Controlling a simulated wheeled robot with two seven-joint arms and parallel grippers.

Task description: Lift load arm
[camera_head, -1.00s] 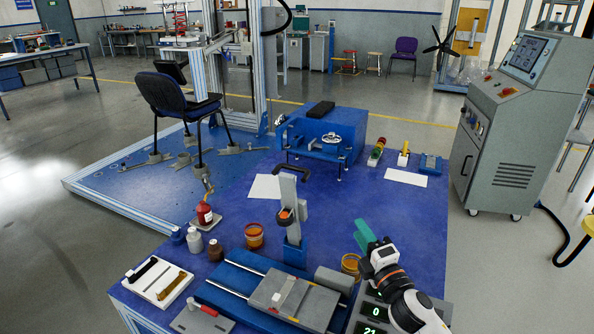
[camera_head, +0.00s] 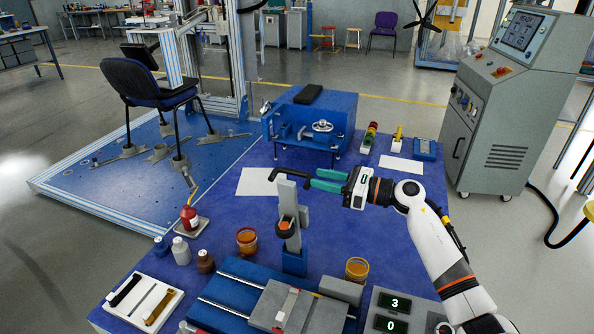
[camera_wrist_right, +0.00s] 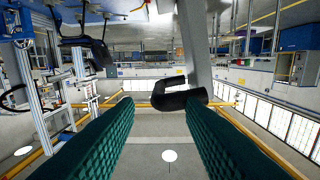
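The load arm is a grey upright post (camera_head: 288,213) on a blue base, with a black C-shaped handle (camera_head: 289,172) at its top. My right gripper (camera_head: 317,179) has green fingers and comes in from the right at the handle's height. It is open, its fingertips close to the handle's right end. In the right wrist view the black handle (camera_wrist_right: 180,97) shows at the tips of the spread fingers, nearer the right-hand one. I cannot tell whether they touch. My left gripper is not in view.
A blue fixture (camera_head: 340,110) stands behind the handle. Amber jars (camera_head: 357,268), small bottles (camera_head: 181,251) and a white tray (camera_head: 146,303) lie around the front of the blue table. A grey control cabinet (camera_head: 510,120) stands at the right.

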